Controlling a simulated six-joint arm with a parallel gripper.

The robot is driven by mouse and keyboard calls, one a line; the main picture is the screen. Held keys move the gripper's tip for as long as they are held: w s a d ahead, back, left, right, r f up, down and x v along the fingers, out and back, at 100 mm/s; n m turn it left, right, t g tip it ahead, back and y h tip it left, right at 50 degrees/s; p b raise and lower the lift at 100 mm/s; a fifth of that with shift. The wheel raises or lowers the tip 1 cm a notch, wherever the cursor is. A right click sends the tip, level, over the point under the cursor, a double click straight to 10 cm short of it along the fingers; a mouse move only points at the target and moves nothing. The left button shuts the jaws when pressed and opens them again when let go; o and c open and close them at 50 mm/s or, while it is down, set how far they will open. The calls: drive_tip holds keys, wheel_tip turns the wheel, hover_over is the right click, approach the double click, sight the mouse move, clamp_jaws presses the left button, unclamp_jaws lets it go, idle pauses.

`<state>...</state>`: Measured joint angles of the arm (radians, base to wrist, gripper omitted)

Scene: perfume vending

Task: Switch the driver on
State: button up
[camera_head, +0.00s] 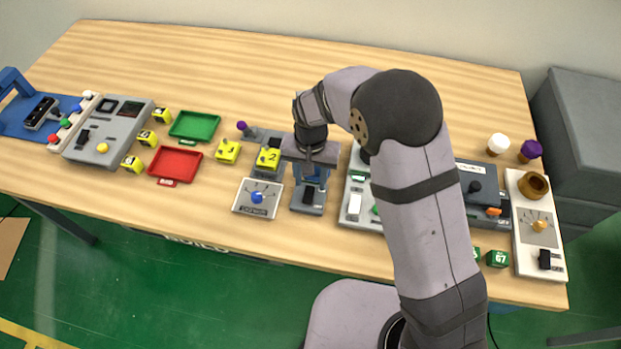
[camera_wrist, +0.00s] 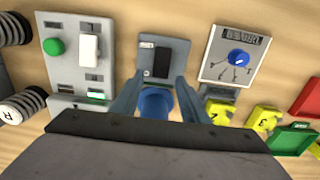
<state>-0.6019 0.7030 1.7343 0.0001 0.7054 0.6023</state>
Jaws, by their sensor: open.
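A grey unit with a black rocker switch (camera_head: 308,192) stands near the front edge of the table, left of my arm; I take it to be the driver, but its label is too small to read. The switch also shows in the wrist view (camera_wrist: 162,62). My gripper (camera_head: 310,176) is above this unit, pointing down, with its two fingers apart. In the wrist view my gripper (camera_wrist: 158,82) has a blue round part (camera_wrist: 155,101) between and below its fingers. I cannot tell whether the fingers touch it. The switch lies just beyond the fingertips.
A white panel with a blue knob (camera_head: 257,197) lies close on the left, with yellow numbered blocks (camera_head: 228,151) behind it. A panel with a green button (camera_wrist: 53,47) and white rocker (camera_wrist: 88,50) is on the other side. Red (camera_head: 175,165) and green (camera_head: 194,127) trays lie further left.

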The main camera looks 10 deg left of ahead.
drive_tip(key=shift+f, duration=0.9)
clamp_jaws()
drive_tip(key=shift+w+f+g+p, duration=0.1)
drive_tip(key=shift+w+g+p, duration=0.15)
drive_tip(key=shift+g+p, duration=0.25)
unclamp_jaws()
wheel_tip(320, 180, up, 7)
drive_tip(key=b, duration=0.2)
drive_tip(key=shift+w+r+b, duration=0.2)
drive_tip(key=shift+w+b, duration=0.15)
drive_tip(key=shift+b, duration=0.05)
